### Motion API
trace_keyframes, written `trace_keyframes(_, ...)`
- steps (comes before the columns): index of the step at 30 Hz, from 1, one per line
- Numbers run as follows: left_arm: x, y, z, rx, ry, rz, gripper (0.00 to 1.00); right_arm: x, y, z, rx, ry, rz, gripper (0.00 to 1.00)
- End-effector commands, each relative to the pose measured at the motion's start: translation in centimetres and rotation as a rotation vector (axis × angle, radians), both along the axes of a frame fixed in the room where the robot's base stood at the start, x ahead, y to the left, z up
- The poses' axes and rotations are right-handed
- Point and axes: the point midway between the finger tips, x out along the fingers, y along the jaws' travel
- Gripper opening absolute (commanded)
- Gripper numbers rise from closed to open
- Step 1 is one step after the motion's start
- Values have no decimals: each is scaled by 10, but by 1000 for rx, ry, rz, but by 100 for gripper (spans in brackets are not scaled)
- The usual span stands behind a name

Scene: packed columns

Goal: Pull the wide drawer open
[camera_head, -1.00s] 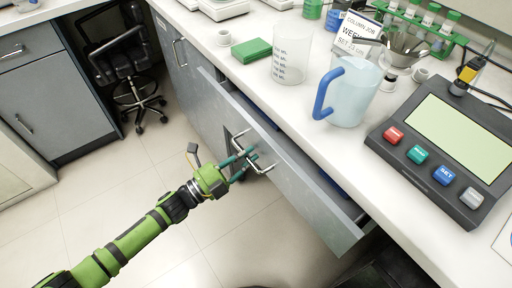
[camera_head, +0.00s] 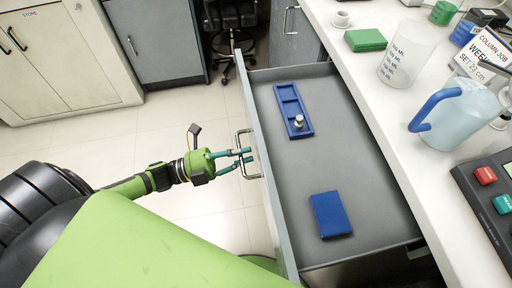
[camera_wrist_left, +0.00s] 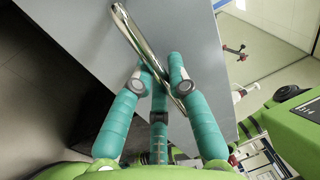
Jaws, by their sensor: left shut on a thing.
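The wide drawer (camera_head: 349,147) stands well open from under the white counter, its grey floor in plain view. Its metal bar handle (camera_head: 243,146) is on the outer side of the drawer front. My left gripper (camera_head: 247,156) is shut on this handle. In the left wrist view, the teal fingers of my left gripper (camera_wrist_left: 161,82) close around the shiny handle bar (camera_wrist_left: 138,38), against the grey drawer front (camera_wrist_left: 85,40). My right gripper is not in view.
Inside the drawer lie a blue compartment tray (camera_head: 287,103) with a small metal piece in it and a blue box (camera_head: 330,214). A blue-handled pitcher (camera_head: 462,122), a clear beaker (camera_head: 404,55) and a green box (camera_head: 365,40) stand on the counter. Floor left of the drawer is clear.

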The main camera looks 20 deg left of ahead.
Motion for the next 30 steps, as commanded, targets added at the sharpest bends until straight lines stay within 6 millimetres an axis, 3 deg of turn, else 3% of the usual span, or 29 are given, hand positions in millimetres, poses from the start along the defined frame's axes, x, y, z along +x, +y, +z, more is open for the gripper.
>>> trace_keyframes(14, -3, 6, 1, -1, -2, 1, 0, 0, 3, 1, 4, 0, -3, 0)
trace_keyframes(15, -3, 6, 1, -1, -2, 1, 25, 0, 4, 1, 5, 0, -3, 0)
trace_keyframes(16, -3, 6, 1, -1, -2, 1, 37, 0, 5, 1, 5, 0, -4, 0)
trace_keyframes(17, -3, 6, 1, -1, -2, 1, 41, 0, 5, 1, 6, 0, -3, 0)
trace_keyframes(30, -3, 5, 0, -1, 0, 1, 41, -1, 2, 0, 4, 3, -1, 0)
